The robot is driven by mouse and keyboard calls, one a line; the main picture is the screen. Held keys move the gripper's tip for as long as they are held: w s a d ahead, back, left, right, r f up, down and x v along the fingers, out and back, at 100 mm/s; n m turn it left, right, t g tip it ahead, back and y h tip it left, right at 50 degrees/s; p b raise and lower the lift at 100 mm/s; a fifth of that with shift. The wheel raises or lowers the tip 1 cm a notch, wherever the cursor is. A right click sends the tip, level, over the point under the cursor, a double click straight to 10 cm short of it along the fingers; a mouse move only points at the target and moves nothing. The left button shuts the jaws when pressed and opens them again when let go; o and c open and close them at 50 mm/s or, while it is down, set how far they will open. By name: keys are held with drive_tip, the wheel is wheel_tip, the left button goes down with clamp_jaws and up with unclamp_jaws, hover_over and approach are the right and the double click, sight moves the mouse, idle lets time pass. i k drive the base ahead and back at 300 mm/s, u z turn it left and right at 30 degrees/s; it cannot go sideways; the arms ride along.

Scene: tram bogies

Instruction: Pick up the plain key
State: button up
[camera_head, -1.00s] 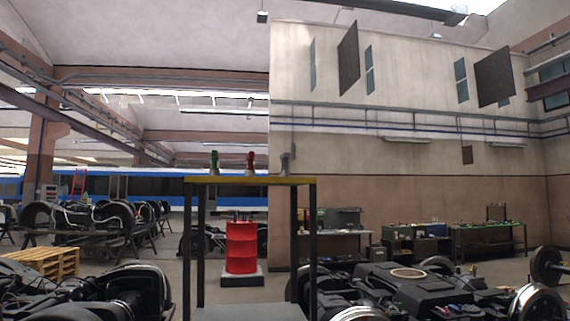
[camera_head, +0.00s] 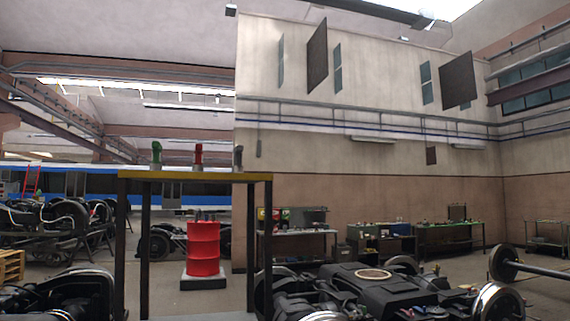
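A tall stand with a yellow top (camera_head: 195,175) and dark legs stands left of the middle in the head view. Three small upright objects stand on its top: a green one (camera_head: 156,153) at the left, a red one (camera_head: 198,154) in the middle and a plain grey one (camera_head: 238,157) at the right end. The grey one has no bright colour and looks like the plain key, but it is too small to make out its shape. My gripper is not in view.
A red drum (camera_head: 203,249) stands on the floor behind the stand. Dark bogie parts (camera_head: 385,290) lie at the lower right and others (camera_head: 62,295) at the lower left. Workbenches (camera_head: 450,235) line the back wall. A wheelset (camera_head: 530,265) stands at the right.

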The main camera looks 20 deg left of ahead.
sight(238, 166)
drive_tip(key=z, duration=0.1)
drive_tip(key=i, duration=0.7)
drive_tip(key=u, duration=0.65)
drive_tip(key=i, duration=0.65)
drive_tip(key=u, duration=0.55)
